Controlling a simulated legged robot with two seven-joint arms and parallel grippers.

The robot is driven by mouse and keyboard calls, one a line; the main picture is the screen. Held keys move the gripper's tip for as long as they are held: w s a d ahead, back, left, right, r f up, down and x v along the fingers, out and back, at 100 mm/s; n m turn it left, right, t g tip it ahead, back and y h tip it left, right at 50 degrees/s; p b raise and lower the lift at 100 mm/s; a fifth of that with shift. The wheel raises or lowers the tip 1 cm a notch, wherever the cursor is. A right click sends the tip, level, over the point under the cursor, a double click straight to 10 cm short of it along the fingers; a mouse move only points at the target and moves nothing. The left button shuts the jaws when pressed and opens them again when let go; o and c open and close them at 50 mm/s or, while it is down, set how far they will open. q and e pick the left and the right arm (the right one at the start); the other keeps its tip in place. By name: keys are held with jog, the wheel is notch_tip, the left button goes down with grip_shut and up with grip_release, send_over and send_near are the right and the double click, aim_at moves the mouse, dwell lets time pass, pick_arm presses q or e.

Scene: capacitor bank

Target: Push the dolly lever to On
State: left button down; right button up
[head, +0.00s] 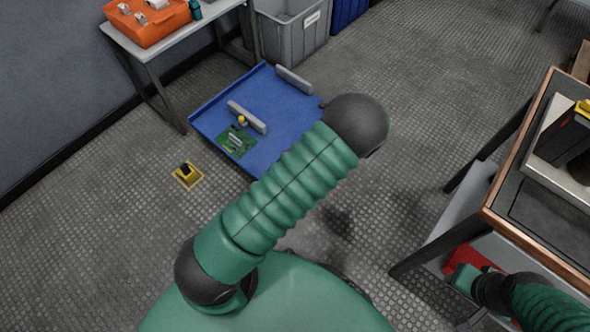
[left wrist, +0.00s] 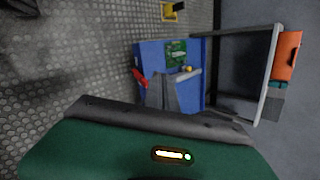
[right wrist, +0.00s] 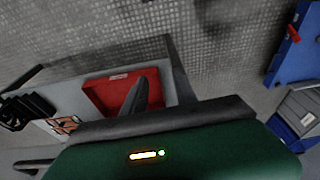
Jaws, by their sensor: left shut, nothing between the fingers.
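A blue dolly (head: 283,112) lies on the floor, partly hidden behind my left arm in the head view; it also shows in the left wrist view (left wrist: 150,55). A small black lever-like part in a yellow frame (head: 187,175) sits on the floor beside it; it also shows in the left wrist view (left wrist: 172,12). A red piece (left wrist: 139,78) shows at the dolly's edge in the left wrist view. I cannot tell which is the dolly lever. My left gripper (left wrist: 162,80) is shut and empty, overlapping the dolly in view. My right gripper (right wrist: 143,88) shows before a red tray; its opening is unclear.
The dolly bears grey bars (head: 247,117) and a green circuit board (head: 236,141). A grey bin (head: 290,35) and a table with an orange box (head: 150,22) stand behind. The red tray (right wrist: 115,90) is on a shelf under the right workbench.

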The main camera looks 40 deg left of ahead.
pick_arm(q)
jog(key=w+a+f+m+t+y+b, duration=0.1)
jog(key=w+f+b, duration=0.4)
jog(key=f+b, duration=0.5)
jog(key=w+a+f+m+t+y+b, duration=0.1)
jog(key=w+f+m+t+y+b, duration=0.3)
jog(key=f+b, duration=0.6)
notch_tip(320, 180, down, 8)
jog(key=shift+w+f+t+y, duration=0.15)
jog(key=shift+w+t+y, duration=0.7)
jog(key=shift+w, duration=0.25)
jog(key=shift+a, duration=0.1)
